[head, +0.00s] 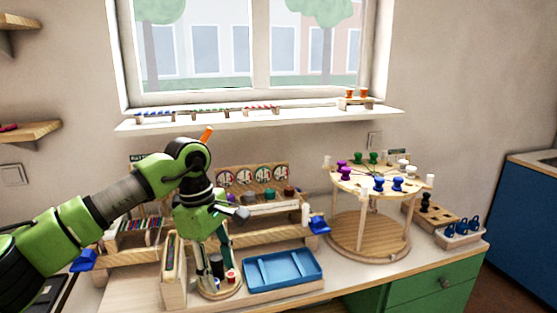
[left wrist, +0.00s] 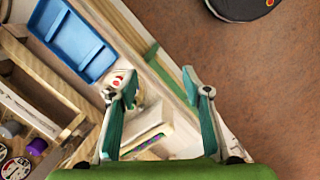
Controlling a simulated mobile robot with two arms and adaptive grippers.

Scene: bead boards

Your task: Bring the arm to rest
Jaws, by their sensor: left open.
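My left arm comes in from the left in the head view, bent at a raised elbow, with its wrist hanging down. My left gripper (head: 217,268) points down over the worktop, between a wooden box (head: 174,272) and a blue tray (head: 283,286). In the left wrist view the gripper (left wrist: 160,84) has its two teal fingers spread, with nothing held between them. Floor and the worktop's front edge show beyond the fingers. A small round wooden stand (head: 220,292) with small pieces is close below the gripper in the head view. I cannot tell whether they touch.
A two-level round wooden stand (head: 368,237) with coloured pegs stands to the right. A wooden rack (head: 265,206) with dials is behind the gripper. The blue tray (left wrist: 72,40) also shows in the left wrist view. A white window sill (head: 260,117) runs above.

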